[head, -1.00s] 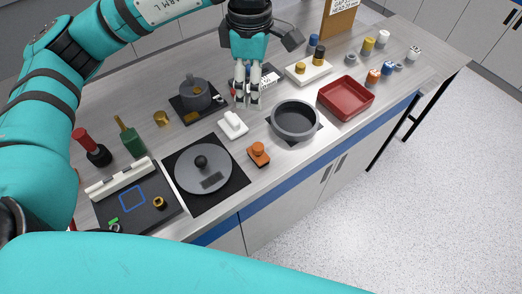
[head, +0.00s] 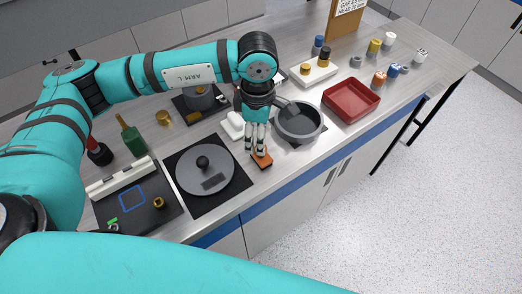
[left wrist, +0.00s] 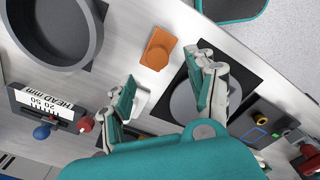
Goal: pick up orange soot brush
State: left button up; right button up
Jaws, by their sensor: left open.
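The orange soot brush (head: 263,161) lies on the bench near its front edge, between the round grey plate and the grey pan. In the left wrist view the brush (left wrist: 157,48) shows as an orange block with a round knob, just beyond the fingertips. My left gripper (head: 255,150) is over the brush, pointing down, and hides part of it in the head view. In the left wrist view its two fingers (left wrist: 166,74) are spread wide with nothing between them. I cannot tell the exact height above the brush. My right gripper is not in view.
A grey round pan (head: 299,122) stands right of the brush, and a grey disc on a black mat (head: 205,171) is to its left. A white block (head: 233,126) sits behind it. A red tray (head: 351,99) is farther right. The bench's front edge is close.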

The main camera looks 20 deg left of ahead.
aim_at(265, 161)
pick_arm(q)
jog(key=shift+f, duration=0.55)
jog(key=shift+d+f+p, duration=0.15)
jog(key=shift+f+p, duration=0.2)
jog(key=shift+p, duration=0.15)
notch_tip(265, 161, down, 4)
jog(key=shift+w+d+r+p, duration=0.1)
jog(key=shift+d+r+p, duration=0.05)
jog(key=shift+p, duration=0.75)
jog(key=shift+f, duration=0.4)
grip_shut()
